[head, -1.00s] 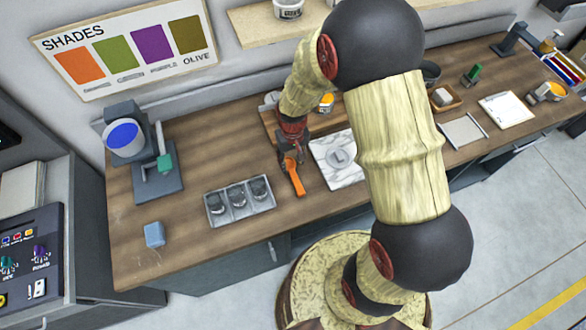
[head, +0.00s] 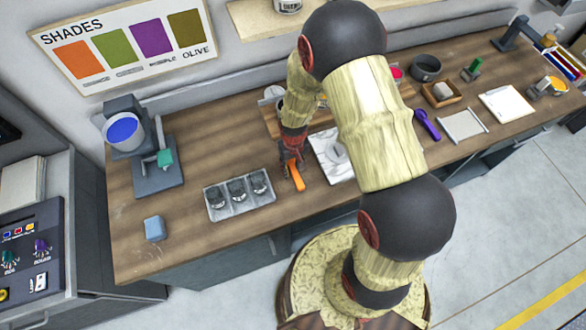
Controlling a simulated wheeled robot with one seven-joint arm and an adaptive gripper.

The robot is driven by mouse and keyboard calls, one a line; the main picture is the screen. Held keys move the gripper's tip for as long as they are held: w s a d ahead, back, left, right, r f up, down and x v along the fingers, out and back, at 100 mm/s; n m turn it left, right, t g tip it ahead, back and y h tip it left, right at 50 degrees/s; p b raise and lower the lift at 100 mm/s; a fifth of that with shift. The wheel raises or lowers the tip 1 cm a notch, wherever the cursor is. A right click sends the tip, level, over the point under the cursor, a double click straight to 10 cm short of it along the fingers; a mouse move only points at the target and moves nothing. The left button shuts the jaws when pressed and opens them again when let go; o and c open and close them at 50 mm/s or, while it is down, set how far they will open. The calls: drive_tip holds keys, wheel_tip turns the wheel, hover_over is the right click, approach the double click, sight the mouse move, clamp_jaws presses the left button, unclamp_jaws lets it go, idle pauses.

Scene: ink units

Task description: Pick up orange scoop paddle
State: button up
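The orange scoop paddle (head: 297,178) lies on the wooden worktop in the head view, between the tray of small jars and the white marble slab. Its near end shows; its far part is hidden behind my gripper. My gripper (head: 291,166) points down right over the paddle's far part, with its fingertips at or very close to it. The fingers are small and dark here, and I cannot tell whether they are closed around the paddle.
A grey tray (head: 215,211) with small dark jars lies just left. The marble slab (head: 325,147) is close on the right, partly behind my arm. A blue sponge (head: 154,228) and a stand with a blue-filled pot (head: 124,131) are farther left. A purple scoop (head: 427,124) lies right.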

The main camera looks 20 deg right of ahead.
drive_tip(key=shift+c, duration=1.2)
clamp_jaws()
